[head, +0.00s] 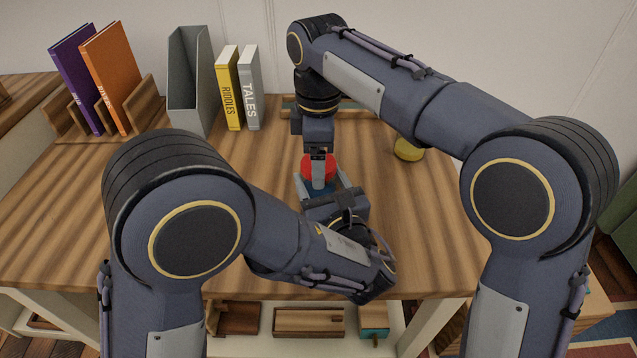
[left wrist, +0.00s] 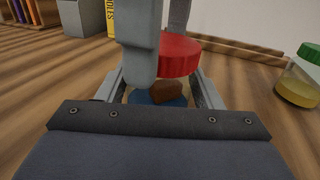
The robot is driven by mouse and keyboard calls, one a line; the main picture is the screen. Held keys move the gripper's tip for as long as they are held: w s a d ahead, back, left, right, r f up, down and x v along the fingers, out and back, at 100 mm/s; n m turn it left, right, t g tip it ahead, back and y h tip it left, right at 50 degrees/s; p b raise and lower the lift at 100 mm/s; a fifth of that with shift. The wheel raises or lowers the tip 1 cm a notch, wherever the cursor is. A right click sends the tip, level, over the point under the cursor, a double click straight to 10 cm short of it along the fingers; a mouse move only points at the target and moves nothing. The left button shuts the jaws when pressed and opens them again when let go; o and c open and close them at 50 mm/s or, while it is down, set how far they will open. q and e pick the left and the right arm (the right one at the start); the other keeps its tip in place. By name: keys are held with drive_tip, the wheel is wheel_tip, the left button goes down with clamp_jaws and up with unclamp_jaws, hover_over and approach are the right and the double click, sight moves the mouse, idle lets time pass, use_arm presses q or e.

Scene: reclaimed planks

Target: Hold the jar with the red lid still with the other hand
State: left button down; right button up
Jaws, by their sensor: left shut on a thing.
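The jar with the red lid (head: 311,164) stands on the wooden table, mostly hidden by my grippers. In the left wrist view its red lid (left wrist: 192,57) shows above a brown thing (left wrist: 166,91) and a blue patch (left wrist: 143,99) low between the fingers. My left gripper (head: 320,186) comes from the front and is shut on the jar below the lid, one finger on each side. My right gripper (head: 318,172) points down from above. Its fingers are at the near and far sides of the lid; whether they press on it I cannot tell.
A jar with yellow contents (head: 408,149) stands to the right; its green lid (left wrist: 311,53) shows in the left wrist view. Behind are a grey file holder (head: 188,85), yellow book (head: 229,90) and grey book (head: 249,90).

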drive_tip(key=c, duration=1)
drive_tip(key=m, duration=0.6)
drive_tip(key=shift+m, duration=0.3)
drive_tip(key=m, duration=0.8)
drive_tip(key=shift+m, duration=0.3)
drive_tip(key=o, duration=1.1)
